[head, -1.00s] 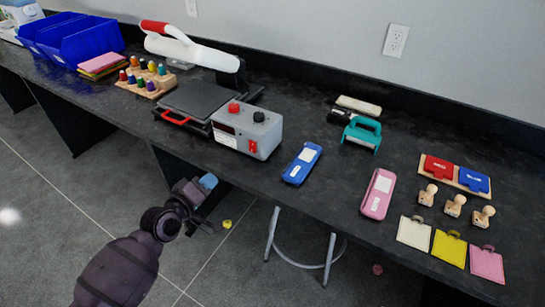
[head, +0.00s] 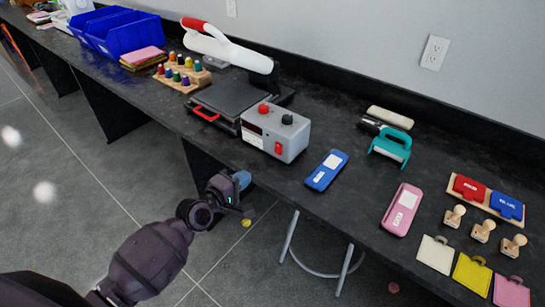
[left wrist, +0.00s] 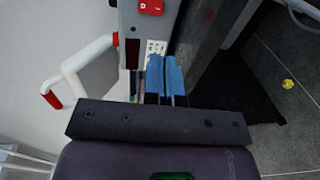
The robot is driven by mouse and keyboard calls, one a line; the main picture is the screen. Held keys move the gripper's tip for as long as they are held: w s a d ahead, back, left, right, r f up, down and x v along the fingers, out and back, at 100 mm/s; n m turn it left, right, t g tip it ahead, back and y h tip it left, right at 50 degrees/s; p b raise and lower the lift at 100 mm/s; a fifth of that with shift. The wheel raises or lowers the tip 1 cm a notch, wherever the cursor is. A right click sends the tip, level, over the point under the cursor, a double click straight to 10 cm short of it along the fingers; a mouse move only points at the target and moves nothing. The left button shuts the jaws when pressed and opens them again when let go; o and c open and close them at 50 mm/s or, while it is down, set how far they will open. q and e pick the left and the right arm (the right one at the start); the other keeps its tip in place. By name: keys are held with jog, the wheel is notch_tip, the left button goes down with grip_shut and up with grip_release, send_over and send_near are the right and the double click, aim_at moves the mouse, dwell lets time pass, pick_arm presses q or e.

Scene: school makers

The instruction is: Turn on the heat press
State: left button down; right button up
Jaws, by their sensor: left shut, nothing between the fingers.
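The heat press (head: 224,97) stands on the black table, with a grey control box (head: 290,135) at its right end. The box's front has a red switch (head: 278,149); a red knob (head: 264,108) and a black knob (head: 287,119) sit on top. The press's long white arm (head: 215,45) has a red end. My left gripper (head: 243,179) is shut and empty, below and in front of the box, apart from it. In the left wrist view its blue fingertips (left wrist: 165,72) lie together, with the red switch (left wrist: 151,7) at the top. My right gripper is not in view.
A blue phone-like case (head: 326,170) and a pink one (head: 402,209) lie right of the press. A wooden rack of colored bottles (head: 183,75) stands to its left. The table's front edge is close to my left gripper. A stool (head: 318,273) stands under the table.

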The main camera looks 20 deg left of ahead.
aim_at(278, 153)
pick_arm(q)
jog(key=b+x, duration=0.1)
jog(key=x, duration=1.2)
jog(key=shift+b, duration=0.3)
jog(key=shift+w+d+f, duration=0.1)
jog(key=shift+w+f, duration=0.05)
jog(key=shift+w, duration=0.05)
